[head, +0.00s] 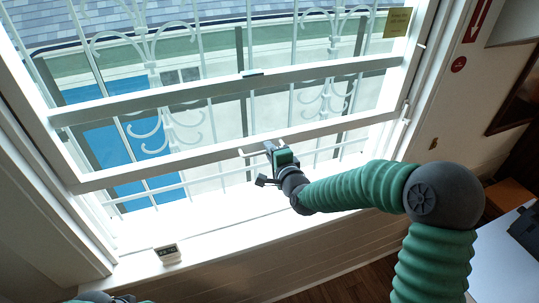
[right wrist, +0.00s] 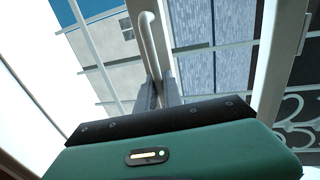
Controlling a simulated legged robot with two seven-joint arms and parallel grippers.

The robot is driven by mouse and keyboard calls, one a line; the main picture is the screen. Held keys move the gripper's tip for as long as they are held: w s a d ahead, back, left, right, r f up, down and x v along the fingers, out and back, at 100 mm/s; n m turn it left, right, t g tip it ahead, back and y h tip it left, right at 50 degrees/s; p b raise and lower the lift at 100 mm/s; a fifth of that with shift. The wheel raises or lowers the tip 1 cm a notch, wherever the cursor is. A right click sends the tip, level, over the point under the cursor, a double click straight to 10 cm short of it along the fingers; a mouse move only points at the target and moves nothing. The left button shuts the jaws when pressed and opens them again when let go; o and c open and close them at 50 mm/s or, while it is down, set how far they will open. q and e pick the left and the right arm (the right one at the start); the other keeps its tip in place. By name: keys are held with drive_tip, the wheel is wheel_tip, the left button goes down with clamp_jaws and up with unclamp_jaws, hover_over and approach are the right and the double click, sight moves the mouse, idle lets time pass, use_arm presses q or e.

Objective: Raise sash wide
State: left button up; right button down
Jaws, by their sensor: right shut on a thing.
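The window sash (head: 190,160) is a white frame with a bottom rail and a higher cross rail. Its bottom rail stands above the sill (head: 215,225), with an open gap below. A white bar handle (head: 245,153) is on the bottom rail. My right gripper (head: 271,149) is at this rail, shut on the handle. In the right wrist view the handle (right wrist: 149,42) rises from between the fingers (right wrist: 158,95), which hide its lower part. Only a sliver of my left arm shows at the bottom left edge of the head view; its jaws do not show.
White scrolled bars (head: 160,100) stand outside the glass. A yellow note (head: 397,22) is at the upper right of the window. A white table (head: 505,262) is at the right.

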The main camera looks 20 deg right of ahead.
drive_tip(key=shift+w+d+r, duration=0.1)
drive_tip(key=shift+r, duration=0.5)
drive_tip(key=c, duration=1.5)
unclamp_jaws()
drive_tip(key=shift+f, duration=0.2)
